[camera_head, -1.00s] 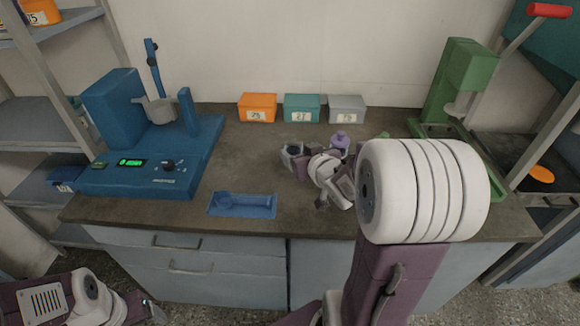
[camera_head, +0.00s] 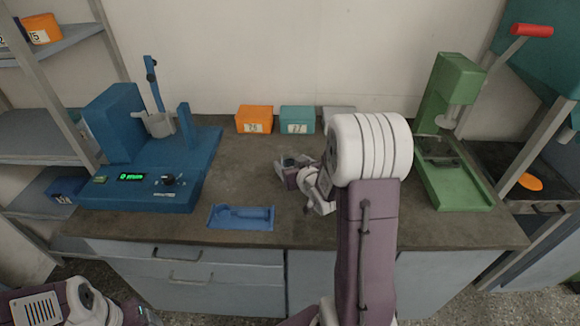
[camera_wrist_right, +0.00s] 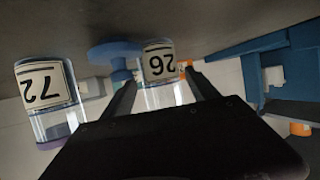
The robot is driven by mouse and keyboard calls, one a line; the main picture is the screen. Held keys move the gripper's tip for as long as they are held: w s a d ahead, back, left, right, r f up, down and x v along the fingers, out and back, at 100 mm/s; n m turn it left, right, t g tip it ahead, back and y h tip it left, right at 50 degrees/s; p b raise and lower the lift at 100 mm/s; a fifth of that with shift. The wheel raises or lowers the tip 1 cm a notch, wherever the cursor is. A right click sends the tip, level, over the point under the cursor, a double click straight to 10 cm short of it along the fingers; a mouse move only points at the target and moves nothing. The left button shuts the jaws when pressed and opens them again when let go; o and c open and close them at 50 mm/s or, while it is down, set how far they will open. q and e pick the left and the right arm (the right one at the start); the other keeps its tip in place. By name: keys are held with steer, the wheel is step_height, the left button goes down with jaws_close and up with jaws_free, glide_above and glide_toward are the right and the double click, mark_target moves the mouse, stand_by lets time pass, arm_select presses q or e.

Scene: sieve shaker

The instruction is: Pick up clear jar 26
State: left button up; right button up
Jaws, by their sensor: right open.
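Clear jar 26 (camera_wrist_right: 158,62) shows in the right wrist view, which is upside down, with its white label facing me. My right gripper (camera_wrist_right: 161,80) is open, with one finger on each side of the jar in the picture. I cannot tell whether the fingers touch it. The jar's lower part in the picture is hidden by the gripper body. In the head view my right gripper (camera_head: 291,173) is low over the middle of the counter, largely covered by my wrist. Only my left arm shows at the bottom left; its fingers are out of sight.
Jar 72 (camera_wrist_right: 45,88), with a purple lid, stands close beside jar 26. A blue sieve shaker (camera_head: 140,185) is at left, a blue tray (camera_head: 241,217) in front. Orange (camera_head: 254,119) and teal (camera_head: 297,119) boxes stand behind; a green press (camera_head: 455,165) is at right.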

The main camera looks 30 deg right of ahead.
steer(key=x, duration=0.4)
steer(key=shift+a+f, duration=0.1)
steer(key=shift+a, duration=0.05)
steer(key=shift+s+r, duration=0.1)
steer(key=shift+r, duration=0.1)
jaws_close()
